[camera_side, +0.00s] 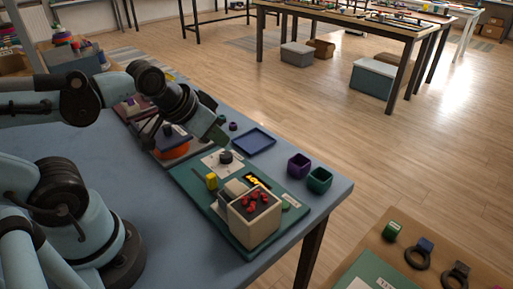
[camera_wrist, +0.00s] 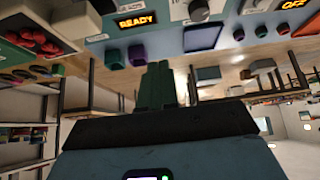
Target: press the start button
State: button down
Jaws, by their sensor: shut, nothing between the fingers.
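A green board (camera_side: 185,178) on the blue table carries a beige machine (camera_side: 262,222) with several red pieces on top. A lit display (camera_side: 258,181) sits behind the machine; in the wrist view the display (camera_wrist: 137,20) reads READY. A small green piece (camera_side: 286,205) beside the machine may be the start button; its label is too small to read. My gripper (camera_side: 217,134) is above the table near the far end of the board, away from the machine. In the wrist view its green fingers (camera_wrist: 158,86) are together and empty.
A black knob (camera_side: 226,157) and a yellow piece (camera_side: 211,181) stand on the board. A blue tray (camera_side: 254,142), a purple cup (camera_side: 299,165) and a green cup (camera_side: 319,180) lie along the table's far edge. An orange round part (camera_side: 173,150) is below my wrist.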

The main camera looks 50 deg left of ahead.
dwell(0.3)
jog(key=w+d+f+m+g+h, duration=0.1)
jog(key=w+d+h, duration=0.4)
jog(key=d, duration=0.8)
jog(key=shift+w+g+h, duration=0.3)
jog(key=shift+w+g, duration=0.4)
jog(key=shift+f, duration=0.2)
notch_tip(320, 180, down, 8)
jog(key=shift+r, duration=0.2)
jog(key=shift+f, duration=0.5)
jog(key=shift+f, duration=0.2)
dwell(1.1)
jog(key=shift+f, duration=0.25)
